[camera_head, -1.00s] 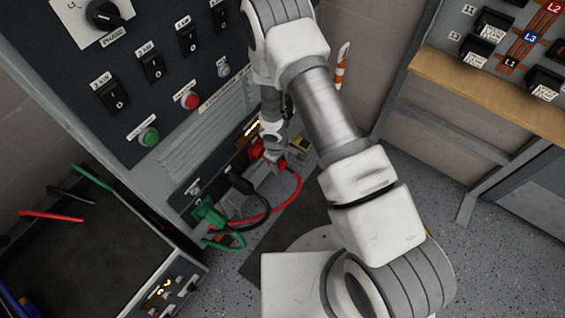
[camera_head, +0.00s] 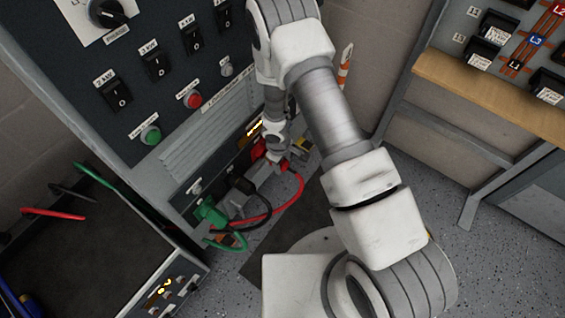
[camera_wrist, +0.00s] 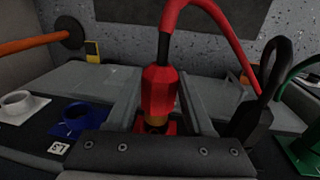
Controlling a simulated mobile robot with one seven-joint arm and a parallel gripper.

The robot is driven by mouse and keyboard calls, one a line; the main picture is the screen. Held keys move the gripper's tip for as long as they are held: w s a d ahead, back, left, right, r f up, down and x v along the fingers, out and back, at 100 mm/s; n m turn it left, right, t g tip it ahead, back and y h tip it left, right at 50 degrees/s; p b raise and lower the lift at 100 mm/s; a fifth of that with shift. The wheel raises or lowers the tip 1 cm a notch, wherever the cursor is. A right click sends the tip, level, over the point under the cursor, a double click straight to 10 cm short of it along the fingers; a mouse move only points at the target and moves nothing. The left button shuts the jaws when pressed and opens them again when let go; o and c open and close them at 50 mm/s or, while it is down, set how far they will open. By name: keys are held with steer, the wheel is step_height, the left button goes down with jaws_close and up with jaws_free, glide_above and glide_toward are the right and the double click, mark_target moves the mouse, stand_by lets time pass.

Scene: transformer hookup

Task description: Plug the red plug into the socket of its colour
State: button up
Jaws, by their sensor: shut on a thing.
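The red plug (camera_wrist: 161,92) stands upright between the two fingers of my gripper (camera_wrist: 158,108), which is shut on it. Its red cable arcs up and right. A brass-coloured part (camera_wrist: 156,124) shows below the plug's red body, directly above a red socket base (camera_wrist: 173,128). The plug's tip is hidden by the gripper's front edge, so I cannot tell how deep it sits. In the head view my gripper (camera_head: 272,153) is low at the cabinet front, and the red plug is mostly covered by my arm.
A blue socket (camera_wrist: 78,116) and a white socket (camera_wrist: 20,103) lie empty to the left. A black plug (camera_wrist: 248,122) and a green plug (camera_wrist: 302,150) with their cables stand close on the right.

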steer(key=shift+w+a, duration=1.1)
steer(key=shift+a, duration=0.25)
stand_by(0.3)
steer(key=o, duration=1.6)
steer(key=shift+c, duration=0.2)
steer(key=shift+r, duration=0.1)
steer(key=shift+s+a+r+p, duration=0.1)
steer(key=shift+s+r+p, duration=0.05)
steer(key=shift+r+p, duration=0.8)
steer(key=shift+s+a+r+p, duration=0.1)
steer(key=shift+r+p, duration=0.45)
steer(key=shift+r, duration=0.75)
steer(key=shift+s+a+r+p, duration=0.1)
steer(key=shift+s+r+p, duration=0.05)
steer(key=shift+r+p, duration=0.8)
steer(key=shift+r, duration=0.2)
step_height(320, 180, up, 17)
steer(key=s+a+p, duration=0.1)
steer(key=p, duration=0.3)
steer(key=shift+s+r+p, duration=0.15)
steer(key=shift+s+p, duration=0.15)
steer(key=shift+s, duration=0.1)
